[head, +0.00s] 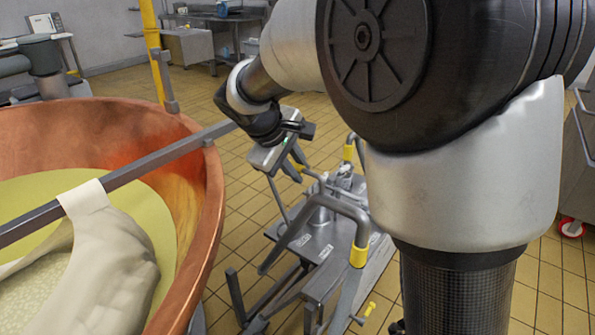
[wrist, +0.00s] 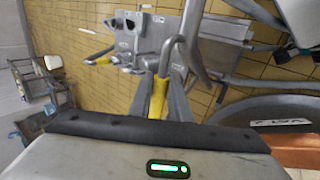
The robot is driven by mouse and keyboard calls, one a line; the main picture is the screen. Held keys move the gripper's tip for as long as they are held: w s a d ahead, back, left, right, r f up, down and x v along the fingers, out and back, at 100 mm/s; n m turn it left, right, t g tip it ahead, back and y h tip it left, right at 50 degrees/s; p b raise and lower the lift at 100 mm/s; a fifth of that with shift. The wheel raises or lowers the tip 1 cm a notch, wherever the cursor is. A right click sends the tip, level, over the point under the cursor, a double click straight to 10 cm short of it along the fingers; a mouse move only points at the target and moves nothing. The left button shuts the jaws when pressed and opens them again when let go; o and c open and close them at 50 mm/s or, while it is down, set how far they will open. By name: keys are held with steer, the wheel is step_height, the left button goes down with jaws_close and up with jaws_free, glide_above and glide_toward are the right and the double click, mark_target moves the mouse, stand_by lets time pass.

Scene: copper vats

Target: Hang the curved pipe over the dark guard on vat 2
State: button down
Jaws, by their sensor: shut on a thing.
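My gripper (head: 299,163) is at the middle of the head view, above a wheeled trolley. I cannot tell whether this band is the guard.
A copper vat (head: 213,225) stands at the left of the head view. A grey bar (head: 130,172) crosses it, with cloth (head: 105,265) hanging over. The grey trolley (head: 372,268) stands beside it. A yellow post (head: 152,45) rises behind the vat.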

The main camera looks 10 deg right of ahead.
step_height(320, 180, up, 11)
steer(key=p, duration=0.8)
steer(key=shift+w+f, duration=0.1)
steer(key=shift+f, duration=0.05)
steer(key=shift+s+d+r+p, duration=0.95)
steer(key=shift+r+p, duration=2.4)
steer(key=shift+r, duration=2.2)
steer(key=shift+s+d+r+p, duration=0.95)
steer(key=shift+r+p, duration=2.4)
steer(key=shift+r, duration=2.2)
steer(key=shift+s+d+r+p, duration=0.95)
steer(key=shift+r+p, duration=2.4)
steer(key=shift+r, duration=2.2)
steer(key=s+d+b, duration=0.4)
steer(key=s+d, duration=1.8)
steer(key=shift+s+d, duration=0.2)
steer(key=shift+s, duration=0.1)
steer(key=shift+r, duration=0.1)
